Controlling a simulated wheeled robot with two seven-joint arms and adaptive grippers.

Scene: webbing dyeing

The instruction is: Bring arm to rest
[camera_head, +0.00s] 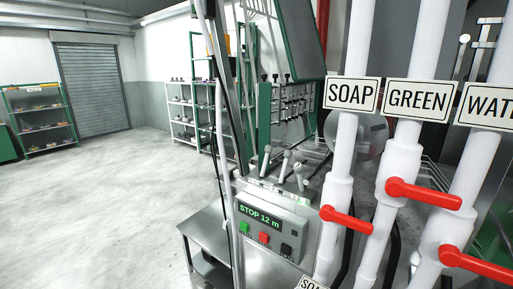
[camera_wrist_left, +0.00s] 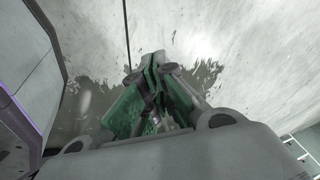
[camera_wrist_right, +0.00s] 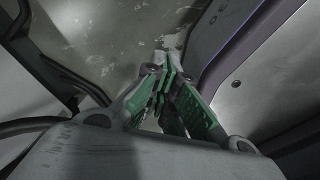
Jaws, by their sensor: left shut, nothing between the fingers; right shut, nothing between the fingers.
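My left gripper (camera_wrist_left: 153,68) shows in the left wrist view with its green-padded fingers together at the tips, shut and empty, above a grey floor with dark wet-looking patches. My right gripper (camera_wrist_right: 163,68) shows in the right wrist view, also shut and empty, with dark and grey panels close on both sides of it. Neither gripper nor arm shows in the head view.
White pipes with red valve handles (camera_head: 424,194) stand close at the right, labelled SOAP (camera_head: 351,94), GREEN (camera_head: 417,98) and a partly cut-off WAT sign. A control panel (camera_head: 262,222) reads "STOP 12 m". Open floor (camera_head: 90,210) lies left; shelves (camera_head: 42,112) and a shutter (camera_head: 92,88) stand behind.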

